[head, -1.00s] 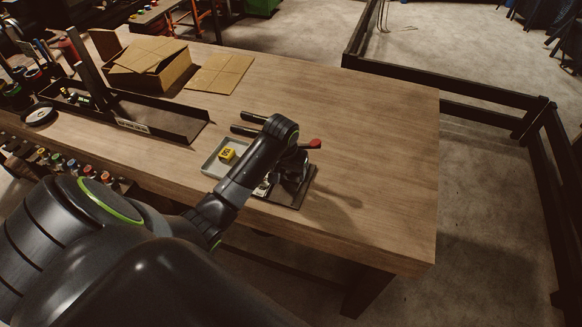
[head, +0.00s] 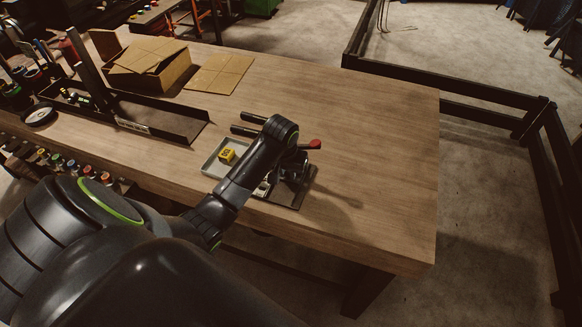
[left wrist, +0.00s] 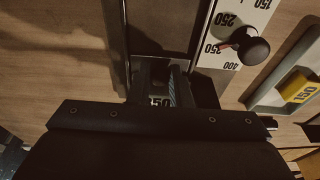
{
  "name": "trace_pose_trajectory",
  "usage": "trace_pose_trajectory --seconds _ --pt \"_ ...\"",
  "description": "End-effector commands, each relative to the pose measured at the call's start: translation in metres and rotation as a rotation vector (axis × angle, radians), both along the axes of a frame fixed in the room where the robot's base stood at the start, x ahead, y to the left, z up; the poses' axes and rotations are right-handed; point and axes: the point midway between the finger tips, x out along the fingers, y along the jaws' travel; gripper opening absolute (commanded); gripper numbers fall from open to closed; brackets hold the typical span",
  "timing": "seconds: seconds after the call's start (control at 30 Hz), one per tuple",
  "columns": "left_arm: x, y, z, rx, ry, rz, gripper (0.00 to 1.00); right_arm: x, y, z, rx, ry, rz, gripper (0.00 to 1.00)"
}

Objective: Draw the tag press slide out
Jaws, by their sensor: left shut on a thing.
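The tag press stands on a dark base plate (head: 298,199) near the table's front edge. In the head view my left arm hides much of it; a lever with a red knob (head: 314,144) sticks out to the right. In the left wrist view the dark press body (left wrist: 160,25) rises ahead. My left gripper (left wrist: 172,97) is low at the press, its fingers shut on a small part that I take to be the slide. A tiny marking like "150" (left wrist: 158,101) shows between the fingers. The fingers hide most of that part.
A grey tray (head: 209,168) with a yellow block (head: 227,155) marked 150 stands beside the press. Two dark rods (head: 252,118) lie behind. The table's right side is clear.

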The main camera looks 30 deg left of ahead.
Motion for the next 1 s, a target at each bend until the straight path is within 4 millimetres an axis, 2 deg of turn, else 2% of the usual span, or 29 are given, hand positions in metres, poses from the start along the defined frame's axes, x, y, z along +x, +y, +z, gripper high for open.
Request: trace_pose_trajectory --seconds 1.0 --pt "-0.026 -0.006 0.000 0.000 0.002 0.000 0.01 0.000 -0.002 0.017 -0.002 0.000 0.001 0.53"
